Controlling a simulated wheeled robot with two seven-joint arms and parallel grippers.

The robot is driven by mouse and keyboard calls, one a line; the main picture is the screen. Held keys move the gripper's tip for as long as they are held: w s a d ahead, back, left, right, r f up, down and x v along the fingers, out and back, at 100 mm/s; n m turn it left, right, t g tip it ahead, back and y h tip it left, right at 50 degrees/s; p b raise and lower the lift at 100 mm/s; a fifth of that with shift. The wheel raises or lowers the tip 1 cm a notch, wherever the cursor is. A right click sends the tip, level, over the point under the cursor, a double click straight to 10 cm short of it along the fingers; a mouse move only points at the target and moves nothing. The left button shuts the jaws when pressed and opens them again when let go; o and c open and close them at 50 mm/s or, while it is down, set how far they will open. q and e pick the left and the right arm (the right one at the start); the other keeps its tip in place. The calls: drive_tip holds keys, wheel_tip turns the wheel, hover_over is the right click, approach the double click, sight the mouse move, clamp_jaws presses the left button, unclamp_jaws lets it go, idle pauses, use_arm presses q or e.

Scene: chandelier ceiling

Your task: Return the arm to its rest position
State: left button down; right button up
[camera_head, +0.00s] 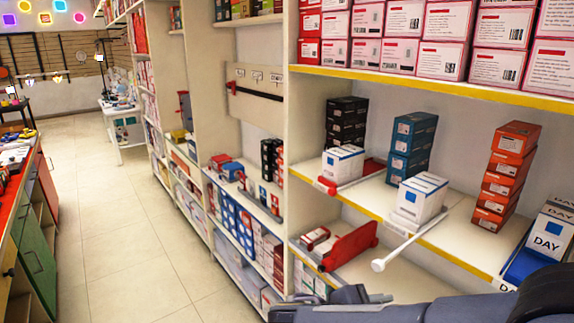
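My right arm (440,312) comes in from the lower right and lies along the bottom edge, in front of the lower shelves. Its dark grey-blue links reach left to the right gripper (285,300) near the bottom middle. The gripper is small and partly cut off by the picture edge, so I cannot tell whether it is open or shut. I see nothing clearly held in it. My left arm and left gripper are not in view.
A shelf unit with yellow edges (440,241) stands close on the right, holding stacked orange boxes (507,170) and white boxes (421,197). A red item (350,246) sits lower. A tiled aisle (120,220) is clear; a counter (38,240) stands left.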

drive_tip(key=s+d+f+m+g+y, duration=0.5)
drive_tip(key=s+d+f+m+y, duration=0.25)
drive_tip(key=s, duration=0.35)
drive_tip(key=s+a+r+m+t+y, duration=0.2)
drive_tip(key=s+a+m+t+y, duration=0.3)
drive_tip(key=m+y, duration=0.4)
drive_tip(key=shift+a+r+m, duration=0.35)
drive_tip(key=shift+a+m, duration=0.05)
drive_tip(key=shift+m, duration=0.85)
drive_tip(key=shift+c, duration=0.2)
